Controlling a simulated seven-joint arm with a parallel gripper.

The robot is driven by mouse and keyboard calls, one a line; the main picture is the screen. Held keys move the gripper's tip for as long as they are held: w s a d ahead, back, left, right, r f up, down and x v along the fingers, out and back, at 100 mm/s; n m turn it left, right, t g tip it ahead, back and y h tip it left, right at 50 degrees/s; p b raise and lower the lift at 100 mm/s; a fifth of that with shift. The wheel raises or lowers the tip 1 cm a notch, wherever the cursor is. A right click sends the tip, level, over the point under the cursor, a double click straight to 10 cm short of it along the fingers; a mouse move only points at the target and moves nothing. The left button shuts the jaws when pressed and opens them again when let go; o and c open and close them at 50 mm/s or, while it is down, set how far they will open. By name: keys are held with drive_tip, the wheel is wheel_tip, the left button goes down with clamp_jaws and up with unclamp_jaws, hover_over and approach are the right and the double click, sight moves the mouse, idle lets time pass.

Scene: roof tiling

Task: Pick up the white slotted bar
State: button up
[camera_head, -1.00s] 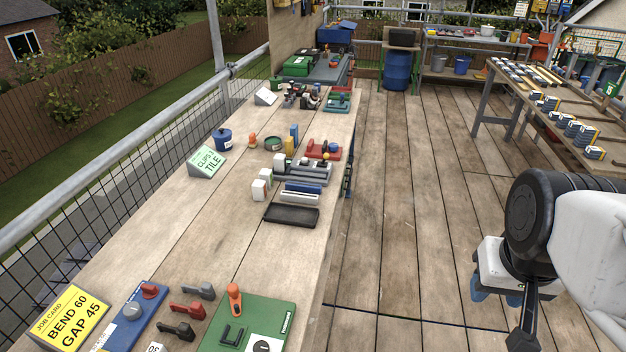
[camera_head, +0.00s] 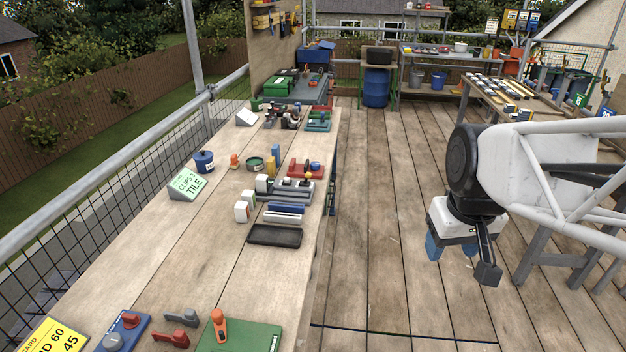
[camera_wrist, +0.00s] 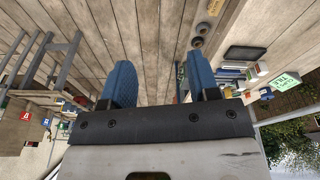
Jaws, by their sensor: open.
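A white bar (camera_head: 283,218) lies on the workbench in the head view, beside a blue bar (camera_head: 286,208) and just behind a black tray (camera_head: 275,235). It is too small for me to make out slots in it. My gripper (camera_head: 451,248) is over the wooden deck, well to the right of the bench and apart from the bar. In the wrist view my gripper (camera_wrist: 161,72) has its two blue fingers spread, with nothing between them but deck boards. The bench items show small and tilted at the right of that view, where I cannot single out the white bar.
White blocks (camera_head: 243,209) stand left of the bars, and a grey fixture (camera_head: 292,188) is behind them. A green board (camera_head: 245,338) lies at the bench's near end. A second table (camera_head: 500,98) stands at the back right. The deck between is clear.

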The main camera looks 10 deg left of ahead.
drive_tip(key=w+a+n, duration=0.2)
drive_tip(key=w+a, duration=0.2)
drive_tip(key=w, duration=0.3)
drive_tip(key=w+a+n, duration=0.2)
drive_tip(key=w+a, duration=0.1)
drive_tip(key=w, duration=0.5)
drive_tip(key=n+g, duration=0.2)
drive_tip(key=n, duration=0.9)
hover_over(284, 214)
wheel_tip(284, 214, down, 23)
drive_tip(key=shift+s+d+f, duration=0.1)
drive_tip(key=shift+s+f, duration=0.05)
drive_tip(key=shift+a+f, duration=0.15)
drive_tip(key=shift+a, duration=0.05)
drive_tip(key=shift+f, duration=1.3)
